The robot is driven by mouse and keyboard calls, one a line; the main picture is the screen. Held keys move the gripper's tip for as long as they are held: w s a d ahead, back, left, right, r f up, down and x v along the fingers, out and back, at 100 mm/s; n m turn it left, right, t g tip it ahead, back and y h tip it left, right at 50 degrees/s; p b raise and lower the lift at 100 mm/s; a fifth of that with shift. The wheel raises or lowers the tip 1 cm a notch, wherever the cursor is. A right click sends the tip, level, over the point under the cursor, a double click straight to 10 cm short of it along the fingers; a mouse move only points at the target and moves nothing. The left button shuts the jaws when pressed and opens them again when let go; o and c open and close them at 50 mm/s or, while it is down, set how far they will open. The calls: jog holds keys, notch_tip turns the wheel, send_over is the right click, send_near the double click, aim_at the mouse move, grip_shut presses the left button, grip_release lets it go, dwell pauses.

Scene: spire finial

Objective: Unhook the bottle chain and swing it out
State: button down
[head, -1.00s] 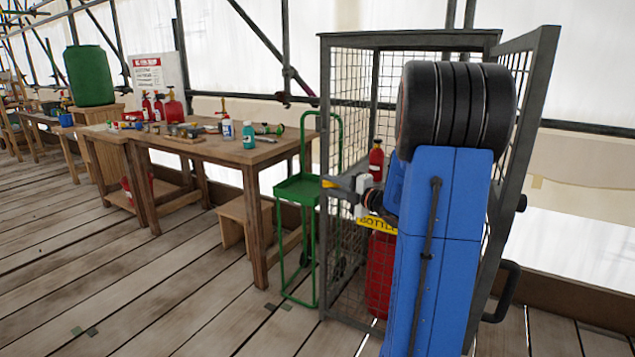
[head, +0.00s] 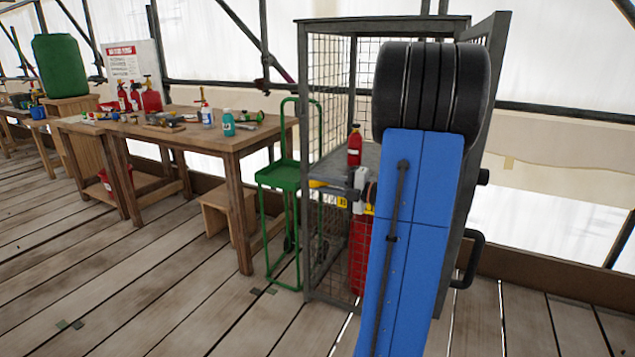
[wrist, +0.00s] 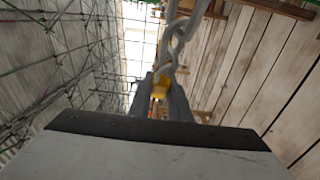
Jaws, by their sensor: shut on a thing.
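A chain of thick grey links (wrist: 180,35) hangs down from the top of the wrist view. My gripper (wrist: 160,95) is shut on the yellow end piece (wrist: 160,88) of this chain. Whether that end is free of any hook cannot be seen. In the head view my gripper is small and partly hidden by my blue arm, at the front of a grey mesh cage (head: 333,95). A red bottle (head: 360,255) stands in the cage behind the mesh, partly covered by my arm. A yellow sign (head: 342,201) sits at the cage front.
A green hand trolley (head: 280,177) stands just left of the cage. Left of it is a wooden workbench (head: 225,143) with tools and bottles. A small red extinguisher (head: 355,146) stands on the cage's shelf. The plank floor in front is clear.

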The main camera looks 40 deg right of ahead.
jog(key=c, duration=1.6)
grip_release()
jog(key=shift+c, duration=0.2)
jog(key=shift+r, duration=0.1)
